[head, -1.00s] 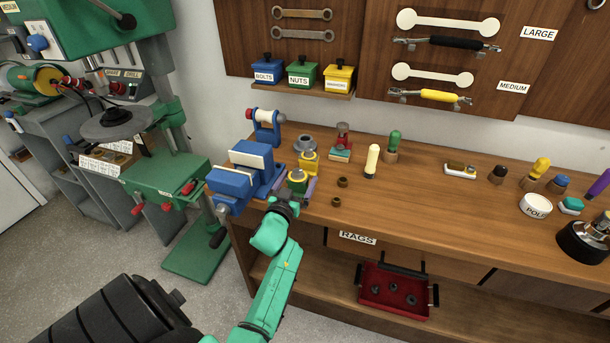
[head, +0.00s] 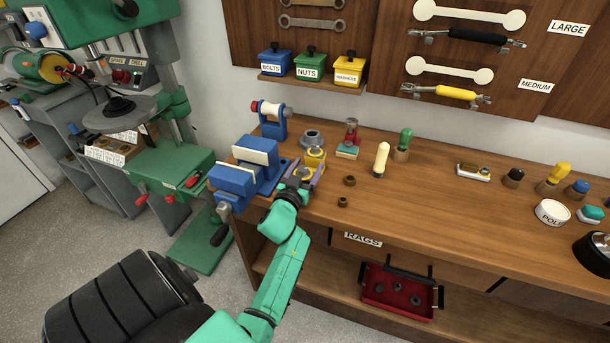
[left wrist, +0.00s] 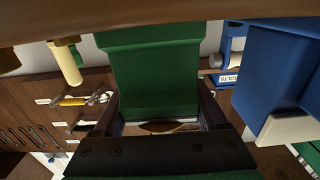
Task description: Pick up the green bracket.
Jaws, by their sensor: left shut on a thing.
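The green bracket (head: 304,173) is at the left end of the wooden bench, just right of the blue vise (head: 247,170). My left gripper (head: 302,178) is shut on it, with purple-grey fingers on both sides. In the left wrist view the bracket (left wrist: 150,75) shows as a large green block between the two fingers. The gripper hides part of the bracket in the head view, so I cannot tell whether it touches the bench. My right gripper is not in view.
A yellow bracket-like part (head: 315,157) and a grey flanged ring (head: 311,138) stand close behind the green bracket. Two small brown bushings (head: 343,202) lie to its right, and a cream-handled tool (head: 380,160) stands beyond them. The front middle of the bench is clear.

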